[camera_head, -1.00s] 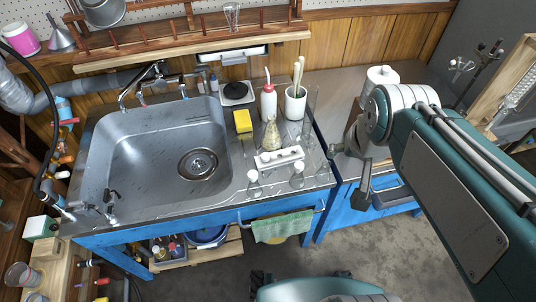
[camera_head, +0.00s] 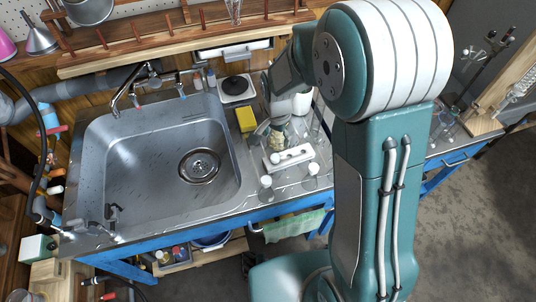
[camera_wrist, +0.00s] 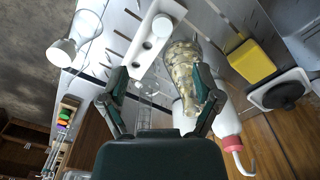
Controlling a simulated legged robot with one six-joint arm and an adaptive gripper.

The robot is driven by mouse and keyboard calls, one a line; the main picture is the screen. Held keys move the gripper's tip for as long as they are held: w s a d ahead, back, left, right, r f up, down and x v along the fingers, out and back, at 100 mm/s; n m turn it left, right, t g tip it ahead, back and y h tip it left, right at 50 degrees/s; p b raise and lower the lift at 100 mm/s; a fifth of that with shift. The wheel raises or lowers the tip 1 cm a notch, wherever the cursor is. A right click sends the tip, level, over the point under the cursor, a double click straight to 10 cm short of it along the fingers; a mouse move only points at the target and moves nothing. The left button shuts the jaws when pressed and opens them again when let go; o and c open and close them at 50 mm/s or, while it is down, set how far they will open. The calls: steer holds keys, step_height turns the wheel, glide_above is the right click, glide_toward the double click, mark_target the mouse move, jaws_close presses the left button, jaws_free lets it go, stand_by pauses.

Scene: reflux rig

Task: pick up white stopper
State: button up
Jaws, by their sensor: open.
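A long white rack (camera_head: 301,152) with round holes lies on the counter right of the sink. It also shows in the wrist view (camera_wrist: 142,55). A white stopper (camera_wrist: 163,25) sits on the rack in the wrist view; a white knob (camera_head: 275,158) shows at the rack's left end in the head view. Other white stoppers cap two clear flasks (camera_head: 266,181) (camera_head: 313,168) in front of the rack; one capped flask top shows in the wrist view (camera_wrist: 62,52). My gripper (camera_wrist: 162,86) is open and empty, close to the beige-filled flask (camera_wrist: 182,65) behind the rack.
A yellow sponge (camera_head: 246,119) and a balance (camera_head: 236,88) stand behind. A white wash bottle (camera_wrist: 226,122) is near my right finger. The sink (camera_head: 160,155) is to the left. A green towel (camera_head: 290,228) hangs at the front edge.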

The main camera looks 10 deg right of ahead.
glide_above(275, 157)
steer(key=f, duration=0.3)
steer(key=d+f, duration=0.1)
steer(key=shift+s+f, duration=0.25)
steer(key=shift+f, duration=0.1)
steer(key=f, duration=0.2)
steer(key=a+f, duration=0.1)
steer(key=f, duration=0.2)
steer(key=shift+w+a+f, duration=0.2)
steer(key=shift+w+f, duration=0.1)
steer(key=shift+f, duration=0.05)
steer(key=shift+d+f, duration=0.2)
steer(key=shift+f, duration=0.05)
steer(key=c, duration=0.9)
